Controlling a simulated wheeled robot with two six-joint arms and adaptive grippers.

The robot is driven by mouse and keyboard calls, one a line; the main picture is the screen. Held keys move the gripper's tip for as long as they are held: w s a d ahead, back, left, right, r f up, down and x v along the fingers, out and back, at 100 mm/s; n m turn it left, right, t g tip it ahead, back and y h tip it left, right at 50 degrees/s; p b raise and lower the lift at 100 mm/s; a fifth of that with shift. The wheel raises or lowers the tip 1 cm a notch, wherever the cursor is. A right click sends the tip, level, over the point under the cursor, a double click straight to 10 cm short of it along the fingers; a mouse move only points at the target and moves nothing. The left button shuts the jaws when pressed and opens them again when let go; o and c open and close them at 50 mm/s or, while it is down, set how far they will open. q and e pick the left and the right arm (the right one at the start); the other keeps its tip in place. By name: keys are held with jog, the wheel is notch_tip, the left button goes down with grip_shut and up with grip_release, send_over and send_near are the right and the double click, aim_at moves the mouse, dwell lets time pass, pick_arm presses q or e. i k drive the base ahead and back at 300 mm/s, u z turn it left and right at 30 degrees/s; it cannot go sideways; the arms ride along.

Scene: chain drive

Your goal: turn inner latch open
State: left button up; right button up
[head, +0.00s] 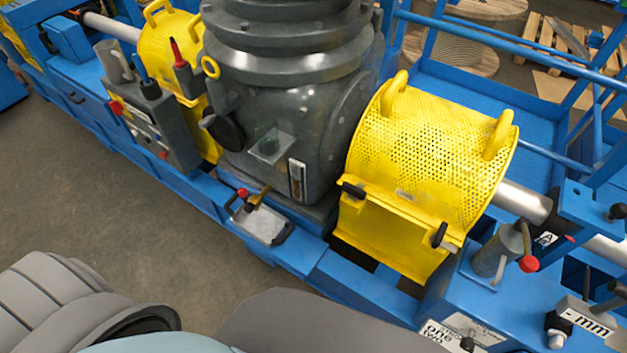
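A yellow perforated guard (425,145) with two loop handles covers the shaft right of the grey gearbox (290,110). Two black latches sit on its front flange. The latch nearer the gearbox (354,190) lies roughly across, along the flange edge. The latch at the guard's outer end (439,235) stands more steeply, tilted. Which one is called inner is not marked; the one by the gearbox lies further inward. The guard is down over the shaft. Neither of my grippers is in view, and nothing touches the latches.
A blue frame (310,262) runs along the front. A control box (160,125) and a second yellow guard (172,45) are left of the gearbox. A red-knobbed lever (528,263) and grey cylinder stand right of the guard. Blue railings are behind. The space before the guard looks clear.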

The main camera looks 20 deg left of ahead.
aim_at(355, 193)
jog(key=u, duration=0.35)
jog(key=k, duration=0.6)
jog(key=u, duration=0.2)
jog(key=i, duration=1.05)
jog(key=z, duration=0.8)
